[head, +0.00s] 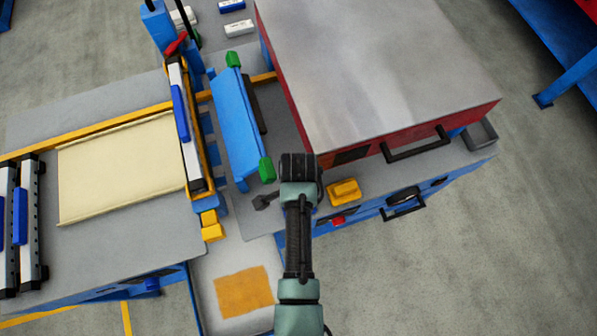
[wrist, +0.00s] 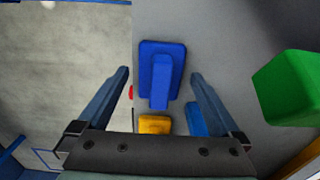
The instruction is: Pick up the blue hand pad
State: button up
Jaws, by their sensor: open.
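The blue hand pad (wrist: 148,65) is a flat dark-blue plate with a raised bar-shaped handle along it. In the wrist view it lies on the grey table, near the table's edge. My gripper (wrist: 160,73) is open and empty, with one finger to each side of the pad in that view. I see no contact between the fingers and the pad. How far the fingertips are above it is hard to tell. In the head view I cannot make out the pad; my arm seems to cover it.
A yellow pad (head: 343,192) lies near the covered area, and a red button (head: 338,221) is on the table's front. A green knob (head: 265,170) ends the blue bar on the left. A red machine with a grey top (head: 380,70) stands behind. Open floor is right.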

jog(key=shift+f, duration=0.1)
jog(key=c, duration=1.4)
notch_tip(320, 180, up, 28)
jog(key=p, duration=1.3)
